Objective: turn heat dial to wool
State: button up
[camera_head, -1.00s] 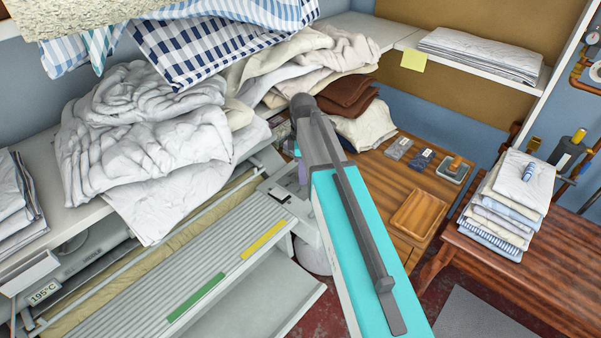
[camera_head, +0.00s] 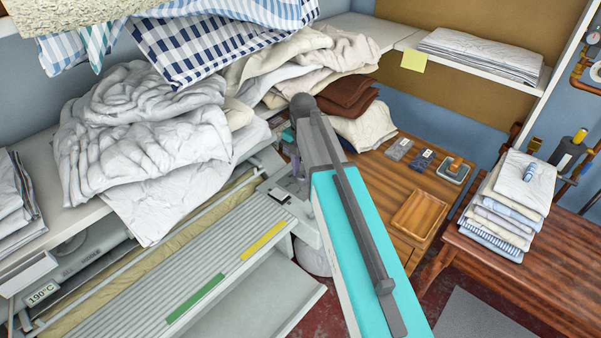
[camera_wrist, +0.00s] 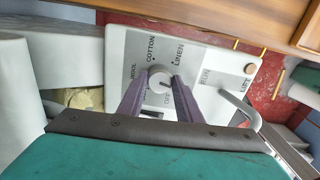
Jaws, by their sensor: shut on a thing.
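The heat dial (camera_wrist: 159,79) is a small pale round knob on a white control panel (camera_wrist: 220,62) in the wrist view. Labels WOOL, COTTON and LINEN run around it, with WOOL at its left, COTTON above and LINEN at its upper right. My gripper (camera_wrist: 162,84) is shut on the dial, one purple-grey finger on each side. The fingers hide part of the dial and the lettering below it; I cannot tell its pointer's setting. In the head view my arm hides most of the dial area. The ironer's display (camera_head: 41,293) reads 190°C.
A rumpled white sheet pile (camera_head: 150,140) lies on the shelf above the ironer. Right of LINEN, the panel carries RUN and LIFT labels and a brown round knob (camera_wrist: 250,69). A wooden cabinet (camera_head: 385,175) stands behind my arm.

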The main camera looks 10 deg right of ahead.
aim_at(302, 175)
jog(key=shift+s+a+f+n, duration=0.1)
jog(key=shift+s+a+n, duration=0.1)
jog(key=shift+n, duration=0.9)
jog(key=o, duration=1)
jog(key=shift+o, duration=0.2)
jog(key=shift+d, duration=0.1)
jog(key=shift+r, duration=0.2)
jog(key=shift+w+r+b, duration=0.15)
jog(key=shift+r+b, duration=0.15)
jog(key=shift+r, duration=0.35)
jog(key=shift+r+b, duration=0.8)
jog(key=shift+r, duration=2.15)
